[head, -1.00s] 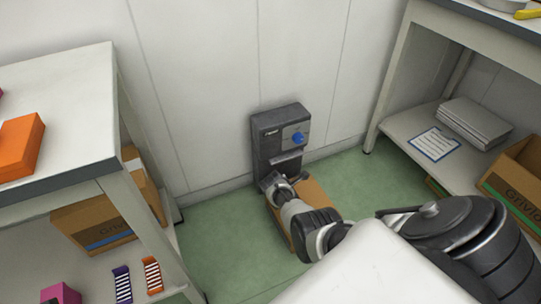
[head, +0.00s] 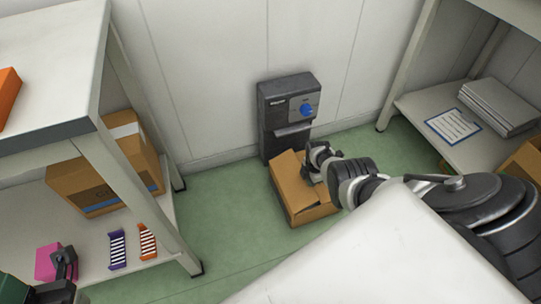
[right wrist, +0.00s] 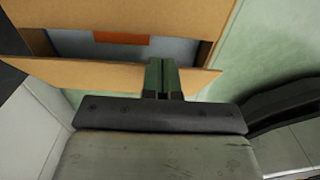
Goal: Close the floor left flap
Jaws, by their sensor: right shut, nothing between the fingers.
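The brown cardboard box (head: 312,214) stands on the green floor against a dark wall unit. A raised flap (head: 285,168) stands along its left/back side in the head view. My right gripper (head: 313,172) is at the box's top, close beside the flap. In the right wrist view my shut, empty right fingers (right wrist: 163,78) overlap a cardboard flap (right wrist: 95,73); whether they touch it I cannot tell. Beyond that flap the box is partly open, with grey and an orange-red patch inside. My left gripper (head: 65,262) is at the lower left by a pink box; its jaws are unclear.
The dark wall unit (head: 285,100) with a blue knob is behind the box. A left shelf table (head: 80,235) holds another cardboard box (head: 95,188) and small striped items. A right shelf (head: 415,108) holds papers. Green floor is free left of the box.

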